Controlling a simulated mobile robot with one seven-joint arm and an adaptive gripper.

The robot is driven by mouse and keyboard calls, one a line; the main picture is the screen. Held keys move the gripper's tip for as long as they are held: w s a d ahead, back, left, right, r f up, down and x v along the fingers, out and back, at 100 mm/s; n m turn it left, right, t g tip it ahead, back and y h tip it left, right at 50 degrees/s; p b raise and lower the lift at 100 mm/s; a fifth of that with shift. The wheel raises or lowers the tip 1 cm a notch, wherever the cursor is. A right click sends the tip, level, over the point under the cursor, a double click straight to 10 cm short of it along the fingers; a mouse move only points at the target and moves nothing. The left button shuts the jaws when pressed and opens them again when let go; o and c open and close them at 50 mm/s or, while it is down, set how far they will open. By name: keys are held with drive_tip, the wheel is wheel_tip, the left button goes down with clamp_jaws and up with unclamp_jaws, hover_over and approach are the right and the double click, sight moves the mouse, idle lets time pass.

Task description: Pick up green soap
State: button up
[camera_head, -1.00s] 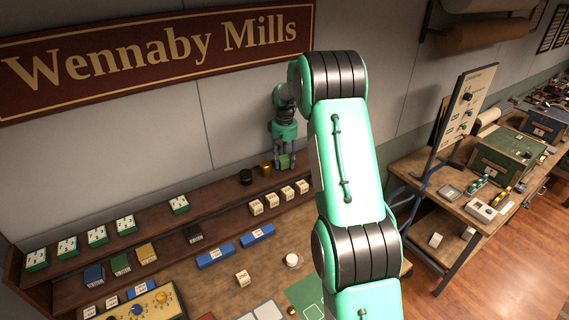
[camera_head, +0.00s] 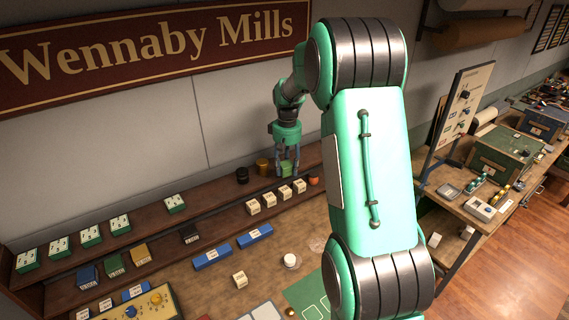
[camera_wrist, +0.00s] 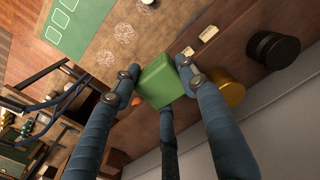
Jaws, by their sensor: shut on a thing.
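The green soap (camera_wrist: 160,81) is a small green block held between my gripper's fingers in the wrist view. My gripper (camera_wrist: 156,78) is shut on it, with finger pads touching its sides. In the head view the green soap (camera_head: 287,169) shows at the tips of my gripper (camera_head: 288,166), over the right part of the upper shelf. I cannot tell from these views how far it is above the shelf.
A gold tin (camera_head: 262,167) and a black tin (camera_head: 242,175) stand just left of the gripper. Several cream blocks (camera_head: 268,200) line the shelf step below. A small orange-red round thing (camera_head: 313,181) sits to the right. The wall is close behind.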

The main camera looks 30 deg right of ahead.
sight(290, 175)
drive_tip(key=shift+s+a+r+b, duration=0.15)
drive_tip(key=shift+s+a, duration=0.2)
drive_tip(key=shift+s, duration=0.55)
drive_tip(key=shift+s+a+b, duration=0.1)
drive_tip(key=shift+s+a, duration=0.3)
drive_tip(key=shift+s, duration=0.45)
drive_tip(key=shift+s+a+r+b, duration=0.15)
drive_tip(key=shift+s+a, duration=0.2)
drive_tip(key=shift+s, duration=0.55)
